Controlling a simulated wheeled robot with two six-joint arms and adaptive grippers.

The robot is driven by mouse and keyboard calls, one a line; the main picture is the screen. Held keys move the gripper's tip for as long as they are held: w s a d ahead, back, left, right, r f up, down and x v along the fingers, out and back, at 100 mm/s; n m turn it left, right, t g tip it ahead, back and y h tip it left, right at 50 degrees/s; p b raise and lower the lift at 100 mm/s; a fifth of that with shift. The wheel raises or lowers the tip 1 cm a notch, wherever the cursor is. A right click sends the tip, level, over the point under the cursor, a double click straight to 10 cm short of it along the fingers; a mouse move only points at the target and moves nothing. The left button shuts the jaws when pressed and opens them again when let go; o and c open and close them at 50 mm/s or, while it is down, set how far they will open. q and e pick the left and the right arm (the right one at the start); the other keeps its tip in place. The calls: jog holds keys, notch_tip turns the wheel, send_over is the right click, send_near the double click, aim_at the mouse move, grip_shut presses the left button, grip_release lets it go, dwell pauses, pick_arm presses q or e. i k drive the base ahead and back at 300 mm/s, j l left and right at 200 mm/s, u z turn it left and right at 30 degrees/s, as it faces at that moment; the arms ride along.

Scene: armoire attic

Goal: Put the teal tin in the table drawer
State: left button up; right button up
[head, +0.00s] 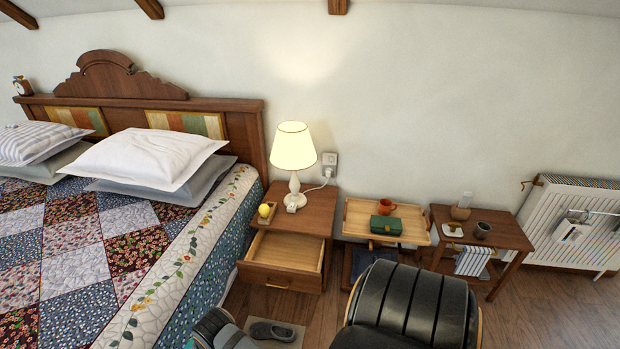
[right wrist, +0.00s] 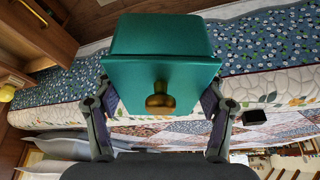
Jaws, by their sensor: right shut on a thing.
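The teal tin (right wrist: 160,75), with a brass knob on its lid, fills the middle of the right wrist view. My right gripper (right wrist: 162,108) is shut on it, one finger on each side. My left gripper is not clearly visible in either view.
The quilted bed (head: 130,250) lies left. A tray table (head: 355,218) holds a green box (head: 386,225) and an orange cup (head: 387,205). A slipper (head: 272,332) lies on the floor.

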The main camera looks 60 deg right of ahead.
aim_at(287, 251)
jog(key=i+l, duration=0.1)
jog(key=l, duration=2)
jog(key=i+l, duration=0.25)
jog(key=l, duration=0.15)
